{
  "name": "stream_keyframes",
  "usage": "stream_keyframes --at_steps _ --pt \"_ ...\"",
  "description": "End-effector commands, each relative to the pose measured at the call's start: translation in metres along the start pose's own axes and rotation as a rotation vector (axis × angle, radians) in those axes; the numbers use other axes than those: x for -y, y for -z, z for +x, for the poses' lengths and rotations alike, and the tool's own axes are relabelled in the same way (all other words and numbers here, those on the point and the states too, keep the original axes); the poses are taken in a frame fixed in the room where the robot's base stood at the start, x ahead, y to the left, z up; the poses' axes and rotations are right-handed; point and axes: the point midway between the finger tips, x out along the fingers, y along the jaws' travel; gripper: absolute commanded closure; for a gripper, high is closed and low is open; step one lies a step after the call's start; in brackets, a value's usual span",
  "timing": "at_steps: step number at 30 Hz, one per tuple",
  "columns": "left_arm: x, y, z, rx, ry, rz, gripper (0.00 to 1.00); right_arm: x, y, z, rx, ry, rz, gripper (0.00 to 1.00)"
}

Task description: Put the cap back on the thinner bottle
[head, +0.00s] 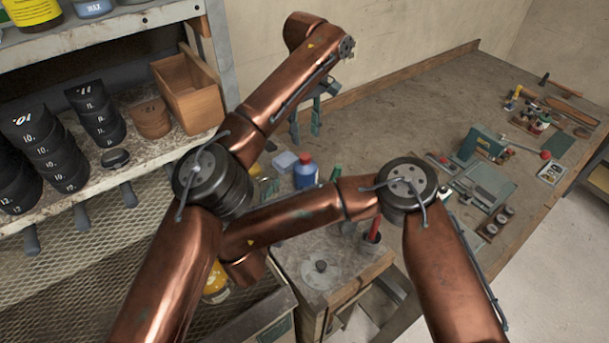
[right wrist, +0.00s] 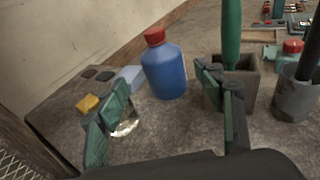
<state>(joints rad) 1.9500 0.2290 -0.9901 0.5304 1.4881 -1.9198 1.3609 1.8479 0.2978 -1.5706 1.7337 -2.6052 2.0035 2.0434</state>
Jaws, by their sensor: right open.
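A blue bottle (head: 306,176) with a red cap (head: 304,158) on its top stands upright on the bench. In the right wrist view the blue bottle (right wrist: 166,72) and red cap (right wrist: 155,36) show whole; I cannot tell whether the cap is screwed down. My right gripper (right wrist: 161,78) is open, its green fingers spread on the near side of the bottle, apparently holding nothing.
A small clear glass thing (right wrist: 126,127) lies partly behind the left finger. A yellow block (right wrist: 87,103), a pale blue block (right wrist: 130,77) and a holder with a green handle (right wrist: 231,35) surround the bottle. A grey cup (right wrist: 296,98) stands right. Shelves fill the left.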

Motion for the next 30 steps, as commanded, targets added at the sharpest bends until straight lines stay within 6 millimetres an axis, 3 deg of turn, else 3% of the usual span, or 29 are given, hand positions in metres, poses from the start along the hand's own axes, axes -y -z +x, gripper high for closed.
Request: stream_keyframes --at_steps 5,21,30 --pt "0.000 0.000 0.001 0.000 0.000 0.000 0.63 0.002 0.003 0.018 -0.007 0.005 0.001 0.38" --pt "0.000 0.000 0.001 0.000 0.000 0.000 0.63 0.002 0.001 0.105 0.001 0.006 -0.001 0.38" --pt "0.000 0.000 0.001 0.000 0.000 0.000 0.63 0.002 0.001 0.117 0.000 0.003 -0.002 0.38"
